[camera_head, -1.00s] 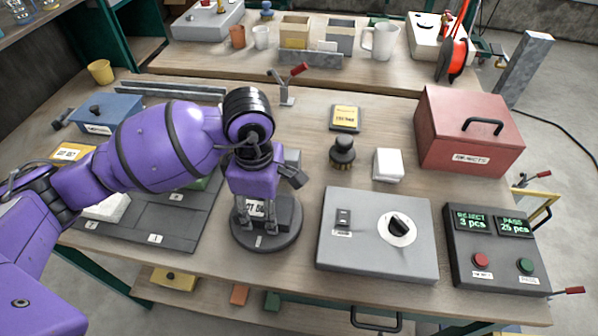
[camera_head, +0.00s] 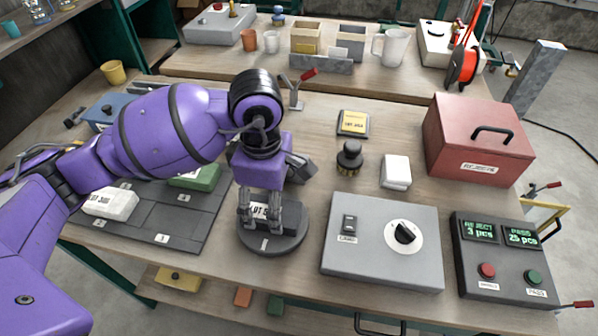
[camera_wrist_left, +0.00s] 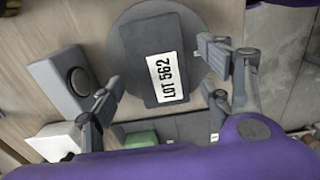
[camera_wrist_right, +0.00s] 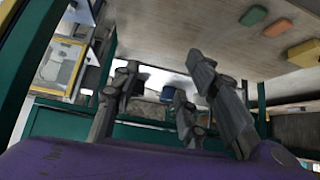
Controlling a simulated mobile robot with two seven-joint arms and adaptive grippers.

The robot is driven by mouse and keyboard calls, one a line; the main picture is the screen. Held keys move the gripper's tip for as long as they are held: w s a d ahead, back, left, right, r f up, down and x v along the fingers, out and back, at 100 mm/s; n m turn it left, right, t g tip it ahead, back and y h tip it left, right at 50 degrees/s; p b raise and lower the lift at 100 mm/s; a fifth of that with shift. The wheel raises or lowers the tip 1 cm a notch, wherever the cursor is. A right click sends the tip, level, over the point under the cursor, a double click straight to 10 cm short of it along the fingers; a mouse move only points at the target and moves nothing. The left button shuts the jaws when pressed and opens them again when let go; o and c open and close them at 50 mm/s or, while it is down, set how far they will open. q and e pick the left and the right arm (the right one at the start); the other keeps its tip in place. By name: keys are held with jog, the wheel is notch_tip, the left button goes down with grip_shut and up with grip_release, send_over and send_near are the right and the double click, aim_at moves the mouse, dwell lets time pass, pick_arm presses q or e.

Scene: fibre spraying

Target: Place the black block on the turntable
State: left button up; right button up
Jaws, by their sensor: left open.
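The black block (camera_head: 287,216) with a white LOT label lies flat on the round dark grey turntable (camera_head: 284,244). In the left wrist view the block (camera_wrist_left: 137,50) reads LOT 562 and lies within the turntable disc (camera_wrist_left: 196,22). My left gripper (camera_head: 261,215) is over the block, with its fingers pointing down. It is open, with its fingers apart on either side of the block in the left wrist view, and hides part of it in the head view. My right gripper (camera_wrist_right: 165,85) shows only in its own wrist view, open and empty, away from the tabletop.
A grey control box (camera_head: 375,265) with a knob stands right of the turntable. A dark stamp (camera_head: 349,158) and a white block (camera_head: 396,171) stand behind it. A dark slotted tray (camera_head: 180,232) holds white and green blocks on the left. A red box (camera_head: 478,145) stands back right.

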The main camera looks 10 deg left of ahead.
pick_arm(q)
notch_tip(320, 180, up, 9)
jog(key=shift+f, duration=0.2)
